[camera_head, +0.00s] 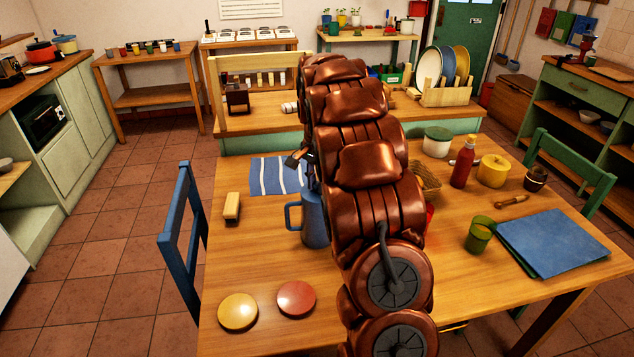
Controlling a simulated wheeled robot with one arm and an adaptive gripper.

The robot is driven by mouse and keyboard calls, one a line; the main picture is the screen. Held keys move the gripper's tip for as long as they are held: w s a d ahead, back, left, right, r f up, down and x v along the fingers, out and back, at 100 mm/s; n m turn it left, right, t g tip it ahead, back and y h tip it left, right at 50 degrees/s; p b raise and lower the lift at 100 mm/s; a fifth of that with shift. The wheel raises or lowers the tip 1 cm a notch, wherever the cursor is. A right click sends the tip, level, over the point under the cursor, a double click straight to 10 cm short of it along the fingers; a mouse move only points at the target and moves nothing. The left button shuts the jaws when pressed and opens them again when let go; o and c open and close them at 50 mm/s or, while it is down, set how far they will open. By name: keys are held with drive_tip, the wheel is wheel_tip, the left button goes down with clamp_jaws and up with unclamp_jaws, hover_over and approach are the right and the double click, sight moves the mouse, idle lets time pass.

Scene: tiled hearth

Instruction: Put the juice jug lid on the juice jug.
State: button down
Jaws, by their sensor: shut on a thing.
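A blue jug (314,222) with a handle on its left stands upright on the wooden table. My copper-coloured arm covers its right side. My gripper (311,172) shows only as dark parts at the arm's left edge, just above and behind the jug's top in the picture. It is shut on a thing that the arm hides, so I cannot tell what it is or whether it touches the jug. A yellow disc (238,312) and a red disc (296,299) lie flat at the table's front left. I cannot tell whether either is a lid.
A wooden block (232,207) and a striped blue cloth (277,176) lie left of the jug. A red bottle (462,164), yellow pot (492,171), green cup (479,235) and blue folder (551,242) are on the right. The table's front left is mostly clear.

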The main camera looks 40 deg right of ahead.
drive_tip(key=c, duration=0.9)
unclamp_jaws()
wheel_tip(320, 180, up, 12)
idle(0.4)
